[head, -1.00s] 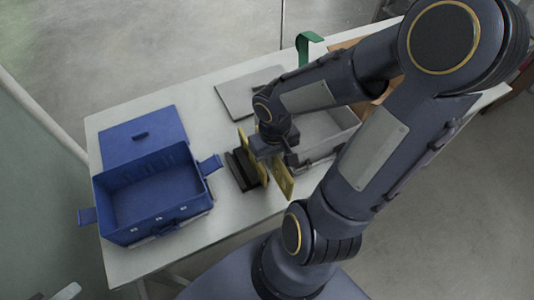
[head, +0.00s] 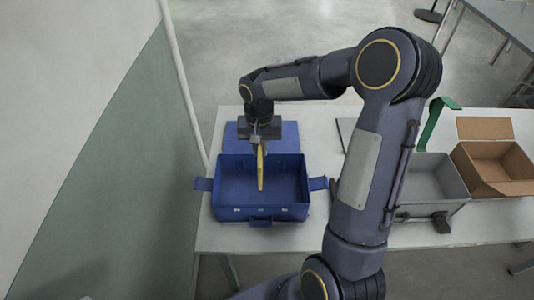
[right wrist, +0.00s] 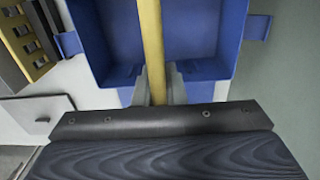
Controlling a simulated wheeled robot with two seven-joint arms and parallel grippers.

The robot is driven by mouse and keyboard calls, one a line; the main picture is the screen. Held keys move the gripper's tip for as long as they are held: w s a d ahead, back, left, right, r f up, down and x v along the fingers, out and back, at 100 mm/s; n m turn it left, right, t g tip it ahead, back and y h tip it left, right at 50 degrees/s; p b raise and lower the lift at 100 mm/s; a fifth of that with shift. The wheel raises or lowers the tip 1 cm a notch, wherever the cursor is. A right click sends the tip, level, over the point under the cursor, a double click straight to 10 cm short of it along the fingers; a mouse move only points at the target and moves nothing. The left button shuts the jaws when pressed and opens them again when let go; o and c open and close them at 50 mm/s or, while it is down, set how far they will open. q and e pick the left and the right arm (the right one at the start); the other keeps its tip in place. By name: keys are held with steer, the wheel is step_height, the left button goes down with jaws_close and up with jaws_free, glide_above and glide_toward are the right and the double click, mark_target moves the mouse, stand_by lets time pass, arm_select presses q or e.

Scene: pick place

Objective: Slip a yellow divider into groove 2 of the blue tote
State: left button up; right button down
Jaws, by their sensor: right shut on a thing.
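The blue tote (head: 232,211) stands open on the table, its lid (head: 230,138) folded back behind it. My right gripper (head: 257,146) is shut on a yellow divider (head: 261,172), seen nearly edge-on. It hangs upright over the middle of the tote; I cannot tell whether it has entered a groove. In the right wrist view the divider (right wrist: 152,45) runs up from between the fingertips (right wrist: 158,82), with the tote (right wrist: 222,66) around it. The grooves are not clear. My left gripper is not in view.
A grey bin (head: 437,178) and a cardboard box (head: 495,172) stand at right, beside a green upright strip (head: 434,122). In the right wrist view a dark rack with another yellow divider (right wrist: 18,33) stands beside the tote. A wall is at the left.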

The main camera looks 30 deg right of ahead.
steer(key=shift+f+b, duration=1.45)
steer(key=shift+f, duration=0.75)
steer(key=shift+f+b, duration=0.75)
steer(key=shift+f, duration=0.05)
step_height(320, 180, down, 9)
steer(key=b, duration=0.7)
steer(key=shift+b, duration=0.4)
stand_by(2.6)
steer(key=shift+r, duration=0.15)
steer(key=c, duration=1.4)
jaws_free()
steer(key=c, duration=0.3)
